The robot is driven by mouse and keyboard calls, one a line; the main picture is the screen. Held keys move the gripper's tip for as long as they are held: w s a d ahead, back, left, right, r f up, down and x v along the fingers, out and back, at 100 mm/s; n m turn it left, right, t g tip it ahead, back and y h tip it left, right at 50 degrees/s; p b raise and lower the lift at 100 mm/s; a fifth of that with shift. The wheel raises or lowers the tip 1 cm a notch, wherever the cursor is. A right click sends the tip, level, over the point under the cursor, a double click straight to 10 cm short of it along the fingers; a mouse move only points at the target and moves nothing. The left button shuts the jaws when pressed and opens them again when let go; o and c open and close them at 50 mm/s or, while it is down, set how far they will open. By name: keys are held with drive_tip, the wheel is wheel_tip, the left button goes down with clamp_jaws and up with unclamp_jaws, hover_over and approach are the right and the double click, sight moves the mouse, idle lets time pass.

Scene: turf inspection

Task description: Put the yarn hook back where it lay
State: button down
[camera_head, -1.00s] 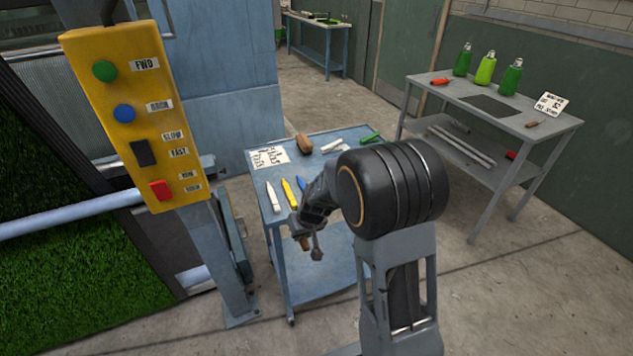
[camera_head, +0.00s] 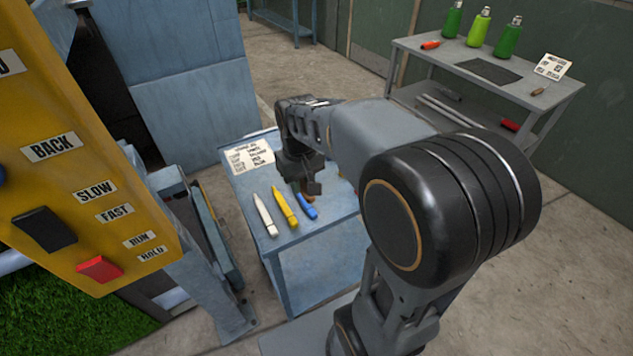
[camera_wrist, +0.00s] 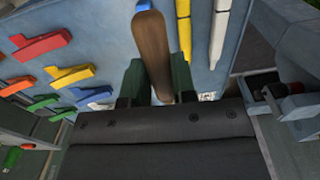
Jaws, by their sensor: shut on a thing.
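My gripper (camera_head: 305,182) is over the blue cart (camera_head: 290,262), just behind the blue marker. In the wrist view its two dark green fingers (camera_wrist: 157,85) are shut on a brown wooden handle (camera_wrist: 151,45), which I take to be the yarn hook. The handle points away from the palm; its working end is not clear to see. In the head view my gripper and arm mostly hide it. I cannot tell whether it touches the cart top.
On the cart lie a white marker (camera_head: 264,215), a yellow marker (camera_head: 284,208), a blue marker (camera_head: 305,206) and a printed card (camera_head: 252,157). The wrist view shows several coloured clips (camera_wrist: 68,76). A yellow control box (camera_head: 85,150) stands left, a grey bench (camera_head: 540,101) back right.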

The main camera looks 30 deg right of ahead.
drive_tip(key=w+d+f, duration=0.3)
drive_tip(key=w+d+f+p, duration=0.1)
drive_tip(key=w+d+f, duration=0.2)
drive_tip(key=d+f, duration=0.1)
drive_tip(key=shift+w+d+f, duration=0.35)
drive_tip(key=shift+f, duration=1.9)
drive_tip(key=shift+f, duration=0.2)
drive_tip(key=c, duration=0.9)
unclamp_jaws()
drive_tip(key=shift+r, duration=0.1)
drive_tip(key=shift+c, duration=0.2)
